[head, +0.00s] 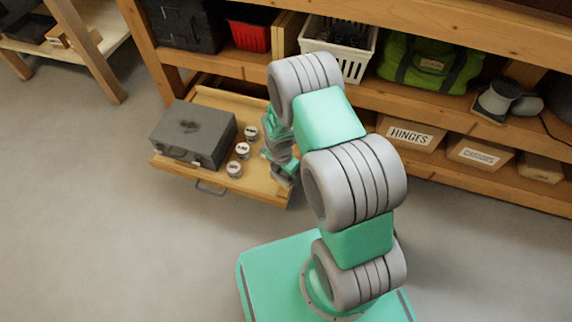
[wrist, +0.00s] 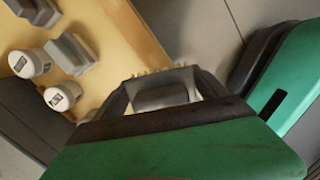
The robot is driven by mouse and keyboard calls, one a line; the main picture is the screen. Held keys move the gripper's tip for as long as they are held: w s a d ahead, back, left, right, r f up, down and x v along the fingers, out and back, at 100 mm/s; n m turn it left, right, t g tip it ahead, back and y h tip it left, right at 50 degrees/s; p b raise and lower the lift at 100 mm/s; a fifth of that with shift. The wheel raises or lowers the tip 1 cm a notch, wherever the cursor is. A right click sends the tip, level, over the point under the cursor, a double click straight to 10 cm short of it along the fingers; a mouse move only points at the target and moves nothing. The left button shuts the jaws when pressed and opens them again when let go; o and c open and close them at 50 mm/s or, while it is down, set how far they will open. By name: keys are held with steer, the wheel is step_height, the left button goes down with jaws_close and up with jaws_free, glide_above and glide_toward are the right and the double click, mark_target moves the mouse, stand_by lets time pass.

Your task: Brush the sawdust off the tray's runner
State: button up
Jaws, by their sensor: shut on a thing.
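The pulled-out wooden tray (head: 262,189) sticks out from under the bench; its pale board (wrist: 105,35) and darker side edge (wrist: 137,28), perhaps the runner, show in the wrist view. My gripper (head: 284,180) is low at the tray's right side, partly hidden by my arm. In the wrist view my gripper (wrist: 165,85) is shut on a grey block, apparently a brush (wrist: 160,97), close to the side edge. A pale, jagged fringe (wrist: 155,73) lies along its far end; I cannot tell whether it is bristles or sawdust. Contact with the runner is unclear.
A grey toolbox (head: 193,133) and three white-lidded jars (head: 242,150) stand on the tray. The tray's front handle (head: 210,188) sticks out. Bench shelves hold a white basket (head: 340,45), a green bag (head: 430,65) and cardboard boxes (head: 408,133). Floor at left is clear.

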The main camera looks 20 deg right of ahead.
steer(key=shift+r+p, duration=1.1)
steer(key=shift+r, duration=0.6)
